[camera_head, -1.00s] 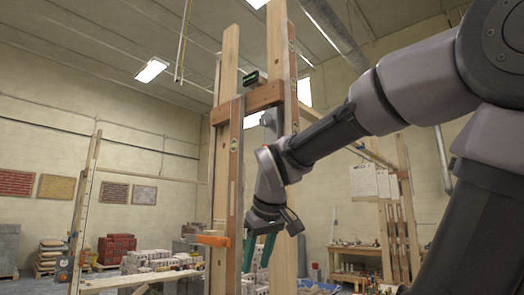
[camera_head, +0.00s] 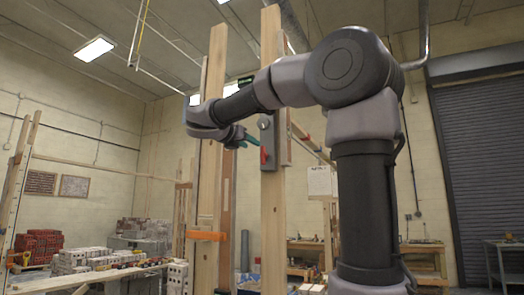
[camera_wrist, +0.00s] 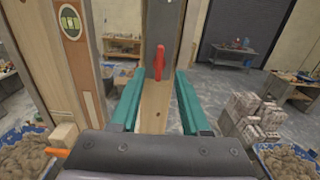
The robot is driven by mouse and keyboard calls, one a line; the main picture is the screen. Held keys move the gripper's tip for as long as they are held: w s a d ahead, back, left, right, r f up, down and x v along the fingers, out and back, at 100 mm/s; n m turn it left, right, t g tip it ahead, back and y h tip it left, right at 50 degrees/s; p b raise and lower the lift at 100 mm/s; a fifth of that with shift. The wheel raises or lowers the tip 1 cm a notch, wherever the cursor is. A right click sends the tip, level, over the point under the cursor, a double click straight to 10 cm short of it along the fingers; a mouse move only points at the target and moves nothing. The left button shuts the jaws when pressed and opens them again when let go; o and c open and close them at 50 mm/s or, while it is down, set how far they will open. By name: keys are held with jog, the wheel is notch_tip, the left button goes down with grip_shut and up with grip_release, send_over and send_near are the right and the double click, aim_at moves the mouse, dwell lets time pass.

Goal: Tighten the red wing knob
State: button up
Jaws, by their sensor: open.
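The red wing knob (camera_head: 263,156) sits on a grey metal plate (camera_head: 267,133) fixed to an upright wooden post (camera_head: 272,215). In the wrist view the knob (camera_wrist: 158,57) stands roughly upright, a little beyond the fingertips and centred between them. My gripper (camera_head: 250,139) has green fingers and points right toward the post, just left of the knob. In the wrist view my gripper (camera_wrist: 160,74) is open and empty, with its fingers spread on either side of the knob's line. The gap between fingertips and knob is hard to judge.
A second timber (camera_head: 207,150) with an orange clamp (camera_head: 207,236) stands close left of the post. A spirit level (camera_wrist: 70,22) is on the left timber in the wrist view. Brick stacks (camera_wrist: 250,117) and tubs (camera_wrist: 288,160) stand on the floor beyond.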

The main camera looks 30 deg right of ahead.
aim_at(262, 150)
jog(key=x, duration=0.9)
jog(key=shift+w+d, duration=0.15)
jog(key=shift+d, duration=0.05)
jog(key=shift+f, duration=0.1)
grip_shut()
